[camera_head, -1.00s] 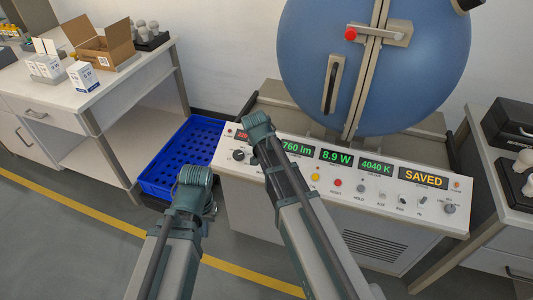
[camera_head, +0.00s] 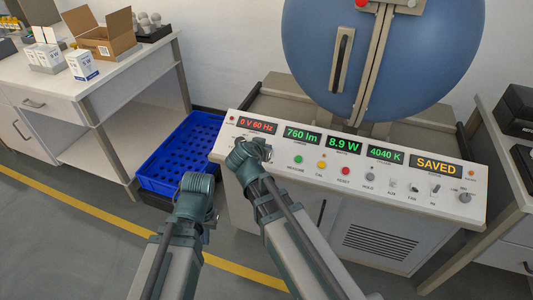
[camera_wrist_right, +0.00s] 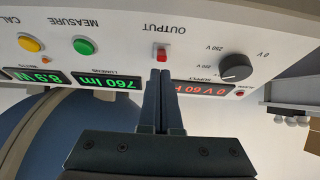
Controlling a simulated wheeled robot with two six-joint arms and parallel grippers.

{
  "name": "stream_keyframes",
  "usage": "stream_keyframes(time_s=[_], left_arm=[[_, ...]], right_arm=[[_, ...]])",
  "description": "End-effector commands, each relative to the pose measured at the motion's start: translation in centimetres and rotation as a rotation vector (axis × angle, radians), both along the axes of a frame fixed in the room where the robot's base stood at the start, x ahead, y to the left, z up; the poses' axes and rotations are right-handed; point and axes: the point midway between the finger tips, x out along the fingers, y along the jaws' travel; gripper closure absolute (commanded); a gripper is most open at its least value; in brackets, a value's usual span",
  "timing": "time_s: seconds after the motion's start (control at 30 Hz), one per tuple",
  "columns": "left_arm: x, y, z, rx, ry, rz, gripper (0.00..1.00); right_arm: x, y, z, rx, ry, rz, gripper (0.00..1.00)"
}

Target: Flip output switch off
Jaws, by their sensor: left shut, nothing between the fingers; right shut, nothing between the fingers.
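The white control panel (camera_head: 315,165) stands below the big blue sphere, with lit displays and a row of knobs, buttons and switches. The red output switch (camera_wrist_right: 161,54) shows in the right wrist view, where the panel appears upside down. In the head view my right arm covers it. My right gripper (camera_wrist_right: 158,72) is shut and empty, with its fingertips right at the switch; I cannot tell whether they touch it. The supply display (camera_head: 257,125) reads 0 V 60 Hz. My left gripper (camera_head: 210,213) is shut and empty, low in front of the panel's left side.
A blue crate (camera_head: 160,182) sits left of the panel. A side table (camera_head: 120,75) holds an open cardboard box (camera_head: 104,38) and small white boxes (camera_head: 82,65). The supply knob (camera_wrist_right: 235,67) is beside the output switch. The blue sphere (camera_head: 420,65) rises behind the panel.

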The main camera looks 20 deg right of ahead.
Motion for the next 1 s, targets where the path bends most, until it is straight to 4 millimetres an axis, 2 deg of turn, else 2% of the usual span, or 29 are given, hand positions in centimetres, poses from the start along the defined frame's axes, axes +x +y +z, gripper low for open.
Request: stream_keyframes(time_s=[0.27,0.63,1.0], left_arm=[[0.0,0.0,0.3,0.000,0.000,0.000,1.00],[0.0,0.0,0.7,0.000,0.000,0.000,1.00],[0.0,0.0,0.7,0.000,0.000,0.000,1.00]], right_arm=[[0.0,0.0,0.3,0.001,0.003,-0.001,1.00],[-1.2,0.8,0.6,0.001,0.004,0.000,1.00],[-1.3,0.8,0.6,0.002,0.005,-0.002,1.00]])
